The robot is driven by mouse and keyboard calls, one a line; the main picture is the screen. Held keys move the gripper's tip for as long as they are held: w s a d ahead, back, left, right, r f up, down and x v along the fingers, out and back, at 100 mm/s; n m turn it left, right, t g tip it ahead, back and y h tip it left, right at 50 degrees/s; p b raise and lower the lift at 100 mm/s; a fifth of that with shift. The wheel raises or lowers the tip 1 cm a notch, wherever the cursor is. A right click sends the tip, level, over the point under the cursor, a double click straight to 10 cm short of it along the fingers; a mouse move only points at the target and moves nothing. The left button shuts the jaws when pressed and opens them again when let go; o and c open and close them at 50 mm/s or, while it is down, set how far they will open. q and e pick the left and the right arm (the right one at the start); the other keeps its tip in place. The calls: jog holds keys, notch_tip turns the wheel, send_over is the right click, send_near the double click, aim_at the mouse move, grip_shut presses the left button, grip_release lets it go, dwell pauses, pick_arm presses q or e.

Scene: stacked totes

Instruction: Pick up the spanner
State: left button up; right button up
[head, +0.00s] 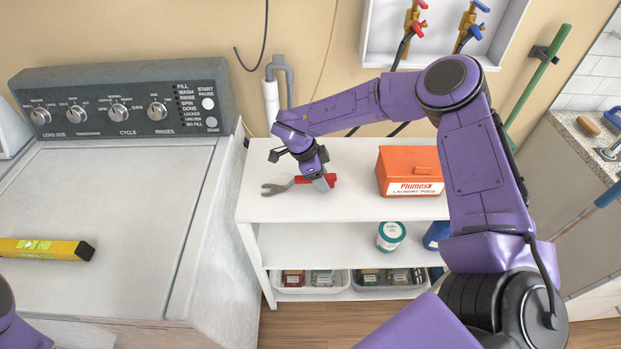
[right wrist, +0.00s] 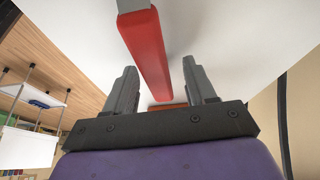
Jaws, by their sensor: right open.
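The spanner (head: 285,186) lies on the white shelf unit's top, its grey open jaw to the left and its red handle to the right. My right gripper (head: 322,181) is over the red handle. In the right wrist view the red handle (right wrist: 147,52) runs between the two open fingers of the gripper (right wrist: 158,88), with a gap on each side. I cannot tell whether the fingers reach down past the handle. My left gripper is not in view; only a bit of purple arm shows at the lower left edge.
An orange box (head: 409,171) stands right of the spanner on the white shelf unit (head: 350,208). A washing machine (head: 95,215) with a yellow level (head: 40,250) is at the left. A white tub (head: 391,236) and trays sit on lower shelves. Pipes run behind.

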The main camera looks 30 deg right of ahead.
grip_shut()
jog(key=shift+r, duration=0.15)
